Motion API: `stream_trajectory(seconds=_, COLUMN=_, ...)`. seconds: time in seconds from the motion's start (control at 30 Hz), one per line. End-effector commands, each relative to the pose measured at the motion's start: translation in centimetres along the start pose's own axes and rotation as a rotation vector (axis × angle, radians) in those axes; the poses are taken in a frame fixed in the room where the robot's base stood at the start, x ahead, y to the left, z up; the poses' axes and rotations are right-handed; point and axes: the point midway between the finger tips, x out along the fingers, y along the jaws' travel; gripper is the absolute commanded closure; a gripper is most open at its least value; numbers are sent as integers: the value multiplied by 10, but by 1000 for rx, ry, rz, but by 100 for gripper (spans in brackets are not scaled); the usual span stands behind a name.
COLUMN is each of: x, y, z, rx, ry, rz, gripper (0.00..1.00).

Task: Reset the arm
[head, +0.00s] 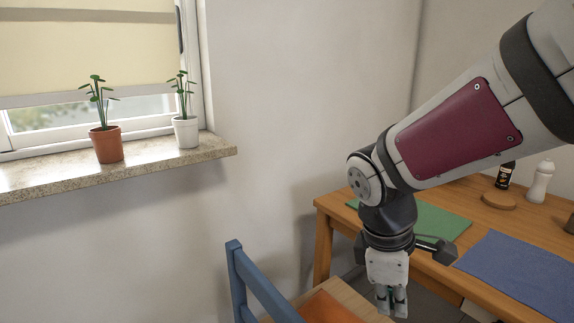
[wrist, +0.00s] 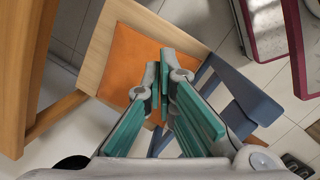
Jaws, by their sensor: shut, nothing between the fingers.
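My gripper (head: 391,301) hangs at the end of my arm, pointing down, in front of the wooden table's near edge. In the wrist view, my gripper (wrist: 160,98) has its two green-padded fingers close together at the tips with nothing between them. Below it is the chair's orange seat pad (wrist: 122,62). The gripper appears apart from the chair and the table.
A blue-backed chair (head: 262,284) stands below and left of the gripper. The wooden table (head: 338,212) bears a green mat (head: 440,222), a blue mat (head: 520,270), a dark bottle (head: 505,175) and a white bottle (head: 540,181). Potted plants (head: 107,143) stand on the windowsill (head: 60,177).

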Motion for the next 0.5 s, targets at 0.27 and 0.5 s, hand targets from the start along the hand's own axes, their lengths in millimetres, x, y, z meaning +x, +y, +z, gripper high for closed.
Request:
stream_trajectory(seconds=0.27, x=-44, y=-70, z=72, rx=522, ry=34, rz=-55, gripper=100)
stream_trajectory(seconds=0.5, x=-57, y=-129, z=104, rx=871, ry=76, rz=-135, gripper=100)
